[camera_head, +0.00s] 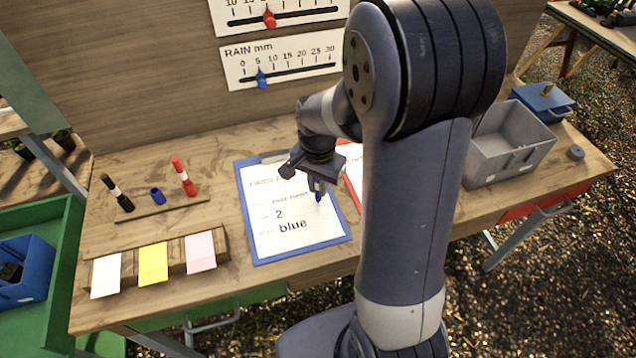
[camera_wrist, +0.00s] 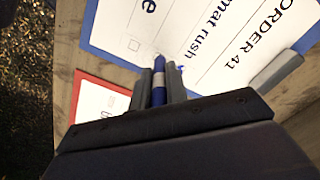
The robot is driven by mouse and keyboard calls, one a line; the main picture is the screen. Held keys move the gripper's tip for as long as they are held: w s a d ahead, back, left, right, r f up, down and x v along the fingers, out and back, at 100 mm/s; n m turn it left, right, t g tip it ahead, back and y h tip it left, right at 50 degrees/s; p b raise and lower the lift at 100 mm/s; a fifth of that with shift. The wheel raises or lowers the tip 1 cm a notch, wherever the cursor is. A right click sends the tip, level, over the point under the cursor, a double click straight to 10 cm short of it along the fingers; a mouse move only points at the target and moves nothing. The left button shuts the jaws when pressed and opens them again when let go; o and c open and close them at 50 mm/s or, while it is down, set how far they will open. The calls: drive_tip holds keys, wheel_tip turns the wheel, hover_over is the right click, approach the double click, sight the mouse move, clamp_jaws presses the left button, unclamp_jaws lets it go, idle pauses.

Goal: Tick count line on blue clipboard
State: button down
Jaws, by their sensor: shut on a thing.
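The blue clipboard (camera_head: 246,214) lies on the bench with a white sheet (camera_head: 290,243) reading "2" and "blue". In the wrist view the clipboard (camera_wrist: 103,49) shows "ORDER 41", printed lines and a small box (camera_wrist: 133,45) that looks empty. My gripper (camera_head: 319,188) is over the right part of the sheet. It is shut on a blue pen (camera_wrist: 158,88), whose tip points at the paper. I cannot tell whether the tip touches it. A small blue spot shows right of the tip in the wrist view.
A red clipboard (camera_wrist: 84,87) lies beside the blue one, mostly hidden by my arm in the head view. A wooden rack (camera_head: 137,212) holds a black pen, a blue piece and a red pen. Cards stand at front left. A grey bin (camera_head: 507,150) is at right.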

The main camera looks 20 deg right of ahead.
drive_tip(key=shift+f, duration=0.25)
idle(0.3)
drive_tip(key=shift+s+d, duration=0.2)
drive_tip(key=shift+s, duration=0.05)
idle(0.9)
drive_tip(key=shift+w+d, duration=0.35)
drive_tip(key=shift+w, duration=0.2)
drive_tip(key=shift+r, duration=0.15)
idle(0.6)
drive_tip(key=shift+r+p, duration=1.1)
drive_tip(key=shift+r, duration=0.25)
